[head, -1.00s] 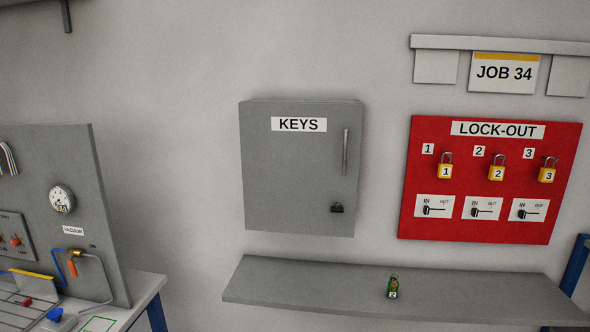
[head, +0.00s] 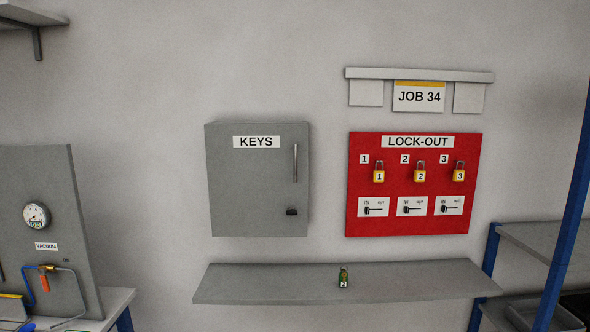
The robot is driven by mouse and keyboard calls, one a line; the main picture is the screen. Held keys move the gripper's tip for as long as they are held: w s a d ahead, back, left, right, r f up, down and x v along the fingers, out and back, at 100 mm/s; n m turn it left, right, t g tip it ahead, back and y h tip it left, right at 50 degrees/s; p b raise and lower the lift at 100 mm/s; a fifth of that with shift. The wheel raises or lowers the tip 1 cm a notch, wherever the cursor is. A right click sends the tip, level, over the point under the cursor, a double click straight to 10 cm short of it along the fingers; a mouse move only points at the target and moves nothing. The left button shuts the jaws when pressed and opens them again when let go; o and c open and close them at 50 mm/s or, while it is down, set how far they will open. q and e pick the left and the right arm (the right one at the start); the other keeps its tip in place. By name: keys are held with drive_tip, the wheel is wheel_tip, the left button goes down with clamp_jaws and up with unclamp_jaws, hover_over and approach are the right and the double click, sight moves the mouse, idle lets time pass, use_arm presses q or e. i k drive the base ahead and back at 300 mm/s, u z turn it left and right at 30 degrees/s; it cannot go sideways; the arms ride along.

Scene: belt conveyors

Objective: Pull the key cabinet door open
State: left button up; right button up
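The grey key cabinet (head: 250,185) hangs on the wall left of centre in the head view, with a white KEYS label (head: 256,142) near its top. Its door looks shut. A vertical bar handle (head: 295,162) is on the right side of the door, and a small dark lock (head: 291,212) sits below it. Neither of my grippers shows in the head view.
A grey shelf (head: 240,284) runs below the cabinet with a small green padlock (head: 343,277) on it. A red LOCK-OUT board (head: 400,222) with yellow padlocks hangs to the right. A vacuum panel (head: 50,190) stands left; blue-framed shelving (head: 575,180) stands right.

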sight(256, 172)
drive_tip(key=z, duration=0.1)
drive_tip(key=k, duration=0.55)
drive_tip(key=u, duration=0.9)
drive_tip(key=i, duration=1)
drive_tip(key=u, duration=0.05)
